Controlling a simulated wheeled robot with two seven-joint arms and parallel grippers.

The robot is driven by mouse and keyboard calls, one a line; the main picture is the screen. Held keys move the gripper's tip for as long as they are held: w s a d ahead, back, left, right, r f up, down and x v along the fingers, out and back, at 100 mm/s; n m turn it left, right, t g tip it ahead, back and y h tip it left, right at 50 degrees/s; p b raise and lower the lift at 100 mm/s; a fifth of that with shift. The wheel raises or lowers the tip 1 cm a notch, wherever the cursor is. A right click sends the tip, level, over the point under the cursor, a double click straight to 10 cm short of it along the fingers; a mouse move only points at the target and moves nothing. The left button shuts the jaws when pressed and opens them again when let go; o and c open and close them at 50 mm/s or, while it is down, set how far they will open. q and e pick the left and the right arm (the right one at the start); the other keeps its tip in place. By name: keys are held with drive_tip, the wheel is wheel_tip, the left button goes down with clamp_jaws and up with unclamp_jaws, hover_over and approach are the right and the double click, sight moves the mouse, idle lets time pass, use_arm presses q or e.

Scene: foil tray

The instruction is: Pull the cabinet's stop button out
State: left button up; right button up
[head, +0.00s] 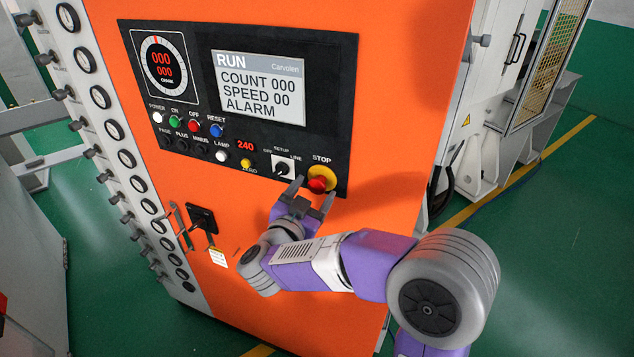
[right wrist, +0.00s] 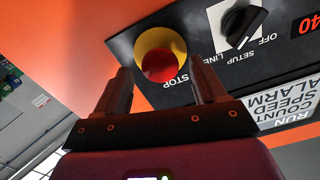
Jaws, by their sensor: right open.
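The stop button (head: 317,185) is a red knob on a round yellow base, at the lower right of the black control panel (head: 340,95) on the orange cabinet (head: 345,240). My right gripper (head: 312,192) is open in front of the button, with one finger on either side of it in the picture. In the right wrist view the red stop button (right wrist: 160,66) shows between and beyond the fingertips of the gripper (right wrist: 160,85). The fingers do not appear to touch it. My left gripper is not in view.
A black selector switch (head: 282,168) sits just left of the stop button. Several coloured buttons (head: 195,126) and a display (head: 258,88) are on the panel. A handle with a latch (head: 203,218) is lower left. Open green floor (head: 540,240) lies to the right.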

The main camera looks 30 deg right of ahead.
sight(316, 188)
drive_tip(key=shift+x, duration=1.55)
